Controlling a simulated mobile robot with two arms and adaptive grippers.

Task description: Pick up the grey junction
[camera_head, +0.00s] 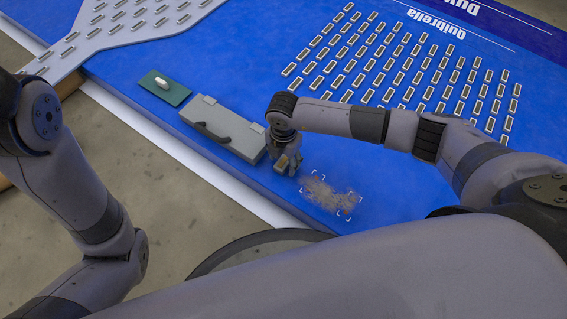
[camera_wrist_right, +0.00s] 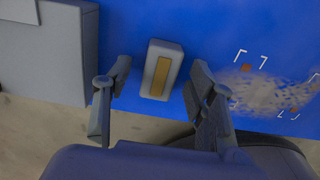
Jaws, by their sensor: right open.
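The grey junction, a small grey block with a tan strip on its face, shows in the right wrist view (camera_wrist_right: 153,85) between the two fingers of my right gripper (camera_wrist_right: 161,66). A gap shows on each side of it, and the fingers appear not to touch it. In the head view my right gripper (camera_head: 287,156) points down at the blue panel, just right of the grey case, and the junction (camera_head: 281,163) is partly hidden by the fingers. My right gripper is open. My left arm comes in at the left, but its gripper is out of view.
A grey case (camera_head: 222,128) with a dark handle lies close left of the right gripper. A green board (camera_head: 160,92) with a white-handled piece is farther left. A dusty patch (camera_head: 333,196) inside white corner marks lies to the right. Several small modules fill the blue panel (camera_head: 235,75) beyond.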

